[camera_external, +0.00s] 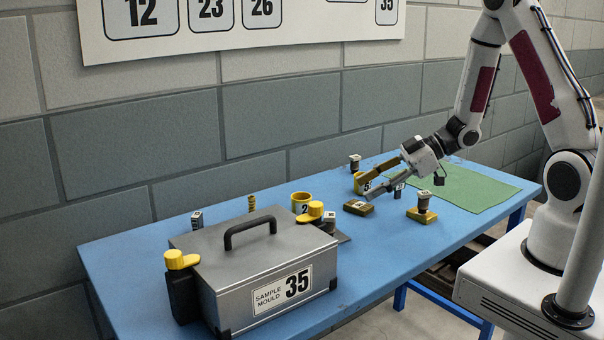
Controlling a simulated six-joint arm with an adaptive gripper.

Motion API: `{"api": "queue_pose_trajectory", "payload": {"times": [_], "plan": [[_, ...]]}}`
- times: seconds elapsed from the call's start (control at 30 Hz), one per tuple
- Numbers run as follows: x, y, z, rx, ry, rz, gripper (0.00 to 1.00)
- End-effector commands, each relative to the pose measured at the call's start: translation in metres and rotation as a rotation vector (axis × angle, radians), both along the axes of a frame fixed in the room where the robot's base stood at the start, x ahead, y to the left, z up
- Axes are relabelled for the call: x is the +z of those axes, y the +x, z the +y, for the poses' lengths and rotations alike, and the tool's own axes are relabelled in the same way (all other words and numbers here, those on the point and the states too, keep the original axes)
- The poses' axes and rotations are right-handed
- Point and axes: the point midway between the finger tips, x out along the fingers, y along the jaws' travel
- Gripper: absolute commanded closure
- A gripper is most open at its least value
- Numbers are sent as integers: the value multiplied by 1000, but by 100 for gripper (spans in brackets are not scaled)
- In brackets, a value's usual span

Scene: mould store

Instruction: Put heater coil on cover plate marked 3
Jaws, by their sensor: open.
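A small yellow-brown ribbed piece (251,202), which looks like the heater coil, stands upright on the blue table behind the grey mould box. A flat olive plate (358,208) with a white label lies near the table's middle; its number is too small to read. A second olive plate (421,216) lies to its right with a dark cylinder standing on it. I cannot tell which plate is marked 3. My gripper (367,188) is open, low over the table, its fingers pointing left. A yellow piece with a label (360,181) is at its fingertips, partly hidden; whether they touch is unclear.
The grey mould box (252,262) marked 35, with a raised handle, fills the front left. A green mat (468,190) lies clear at right. The wall runs behind the table.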

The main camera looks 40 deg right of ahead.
Motion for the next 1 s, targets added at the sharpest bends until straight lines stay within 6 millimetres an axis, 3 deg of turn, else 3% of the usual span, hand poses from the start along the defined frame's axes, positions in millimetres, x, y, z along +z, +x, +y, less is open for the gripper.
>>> {"api": "queue_pose_trajectory", "payload": {"times": [0.2, 0.5, 0.77, 1.0], "plan": [[25, 27, -34, -146, -163, -40, 56], [71, 43, -83, -370, -330, -59, 56], [114, 33, -121, -566, -415, -41, 56], [150, 5, -145, -738, -444, 7, 56]]}}
